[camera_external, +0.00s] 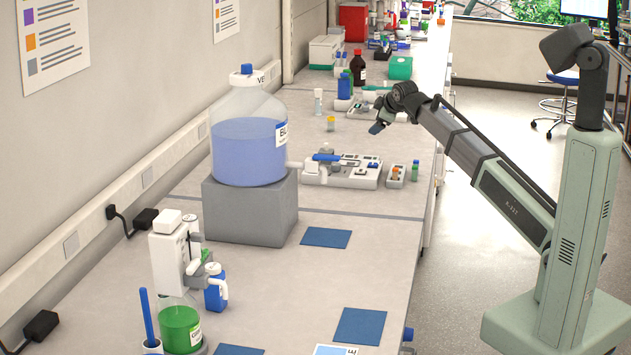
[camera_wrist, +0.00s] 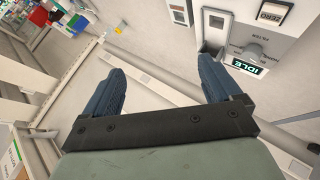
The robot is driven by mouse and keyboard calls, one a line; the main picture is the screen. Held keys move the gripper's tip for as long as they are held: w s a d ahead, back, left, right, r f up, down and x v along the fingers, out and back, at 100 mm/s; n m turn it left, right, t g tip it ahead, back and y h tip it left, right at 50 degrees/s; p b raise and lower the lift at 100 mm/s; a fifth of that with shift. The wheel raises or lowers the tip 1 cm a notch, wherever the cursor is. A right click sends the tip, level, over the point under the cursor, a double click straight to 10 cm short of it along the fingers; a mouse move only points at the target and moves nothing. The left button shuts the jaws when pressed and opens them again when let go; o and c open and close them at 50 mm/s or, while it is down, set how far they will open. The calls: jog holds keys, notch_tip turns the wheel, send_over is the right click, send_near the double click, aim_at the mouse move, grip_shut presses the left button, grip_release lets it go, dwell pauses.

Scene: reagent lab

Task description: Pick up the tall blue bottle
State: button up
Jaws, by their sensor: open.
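A blue bottle (camera_external: 344,86) stands upright on the far part of the bench, left of a dark brown bottle. Another blue bottle (camera_external: 215,289) with a white label stands at the near left, by a white dispenser. I cannot tell for sure which one is the tall blue bottle. My gripper (camera_external: 378,127) is above the bench, in front of and to the right of the far blue bottle. In the wrist view my gripper (camera_wrist: 160,82) is open, with its two blue fingers wide apart and nothing between them.
A large carboy (camera_external: 249,140) of blue liquid stands on a grey block (camera_external: 250,207). A white instrument (camera_external: 343,170) sits right of it. A brown bottle (camera_external: 359,68) and a green box (camera_external: 400,68) are at the back. Blue mats (camera_external: 326,238) lie on clear bench in front.

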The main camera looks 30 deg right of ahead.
jog(key=s+a+r+n+t+y, duration=0.1)
jog(key=a+r+t+y, duration=0.35)
jog(key=a+r, duration=0.8)
jog(key=s+a+r+t+y, duration=0.1)
jog(key=a+r+y, duration=0.75)
jog(key=r, duration=0.65)
jog(key=s+a+r+n+y, duration=0.1)
jog(key=s+a+r+n, duration=0.2)
jog(key=a, duration=0.6)
jog(key=n+g+h, duration=0.3)
jog(key=g+h, duration=0.6)
jog(key=g, duration=0.7)
send_over(218, 264)
jog(key=d, duration=0.3)
notch_tip(218, 264, down, 31)
jog(key=shift+t, duration=0.25)
jog(key=x, duration=0.8)
jog(key=shift+s, duration=0.1)
jog(key=shift+a+x, duration=0.2)
jog(key=shift+x, duration=1.15)
jog(key=shift+a+x, duration=0.15)
jog(key=shift+x, duration=1.25)
jog(key=shift+r, duration=0.1)
